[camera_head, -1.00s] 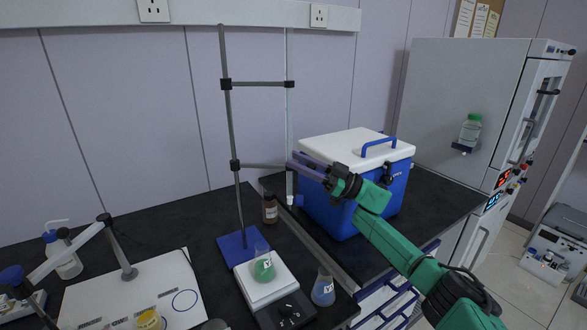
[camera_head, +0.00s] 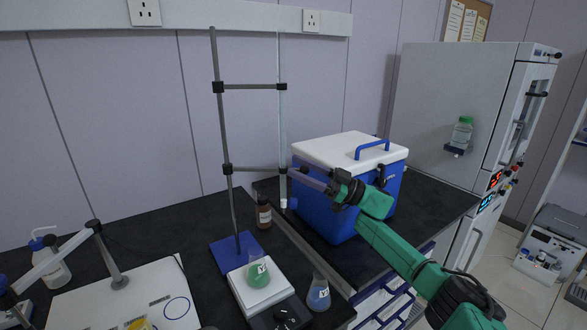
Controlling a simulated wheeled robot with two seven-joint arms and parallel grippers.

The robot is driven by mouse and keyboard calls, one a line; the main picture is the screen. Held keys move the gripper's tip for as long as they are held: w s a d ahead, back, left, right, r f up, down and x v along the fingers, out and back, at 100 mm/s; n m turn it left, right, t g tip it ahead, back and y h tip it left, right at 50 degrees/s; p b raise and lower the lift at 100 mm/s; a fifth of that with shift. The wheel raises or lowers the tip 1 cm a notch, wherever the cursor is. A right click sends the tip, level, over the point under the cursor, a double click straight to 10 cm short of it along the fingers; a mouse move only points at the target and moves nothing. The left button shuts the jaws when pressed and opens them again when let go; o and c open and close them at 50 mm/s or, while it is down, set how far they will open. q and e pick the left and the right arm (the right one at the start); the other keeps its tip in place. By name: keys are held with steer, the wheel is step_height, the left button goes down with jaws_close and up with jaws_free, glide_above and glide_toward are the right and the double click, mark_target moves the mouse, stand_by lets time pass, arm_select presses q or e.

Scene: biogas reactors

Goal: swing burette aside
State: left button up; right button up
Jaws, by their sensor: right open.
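The burette (camera_head: 283,120) is a thin, clear upright tube, held by two clamp arms on a grey stand rod (camera_head: 223,140) with a blue base (camera_head: 236,252). The lower clamp arm (camera_head: 258,169) reaches right to the tube. Below and left of the burette, a flask with green liquid (camera_head: 257,272) sits on a white balance (camera_head: 262,291). My right gripper (camera_head: 300,174) is open, its fingers pointing left at the burette near the lower clamp. Whether it touches the tube is unclear. My left gripper is not in view.
A blue cooler with a white lid (camera_head: 338,190) stands behind my right gripper. A brown bottle (camera_head: 264,212) and a flask with blue liquid (camera_head: 318,294) stand near the balance. A white board with a jointed arm (camera_head: 110,300) lies at left.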

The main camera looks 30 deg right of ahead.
steer(key=b+v, duration=0.3)
steer(key=v, duration=0.9)
steer(key=shift+b, duration=0.3)
steer(key=shift+d, duration=0.1)
steer(key=shift+c, duration=0.3)
